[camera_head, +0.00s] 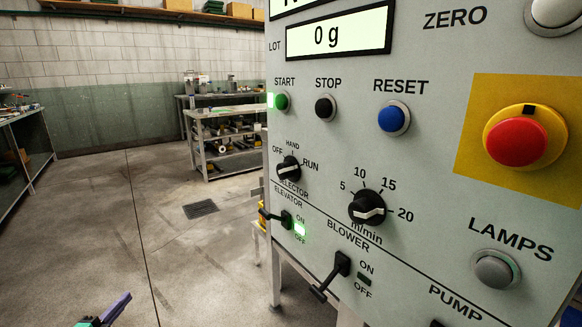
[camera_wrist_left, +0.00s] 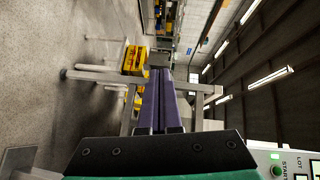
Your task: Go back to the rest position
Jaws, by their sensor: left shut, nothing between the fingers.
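My left gripper (camera_head: 117,309) shows at the bottom left of the head view, low over the floor and apart from the control panel. In the left wrist view its two purple fingers (camera_wrist_left: 162,92) lie together, shut, with nothing between them. My right gripper is not in view. The grey control panel (camera_head: 430,150) fills the right of the head view. Its elevator lever (camera_head: 278,217) is beside a lit green ON lamp, and its blower lever (camera_head: 332,275) points down. A corner of the panel with START shows in the left wrist view (camera_wrist_left: 285,160).
A red emergency button (camera_head: 517,142) on a yellow plate sticks out at the panel's right. A workbench (camera_head: 225,113) stands at the back and another table (camera_head: 18,115) at the far left. The floor between them is clear around a drain grate (camera_head: 201,208).

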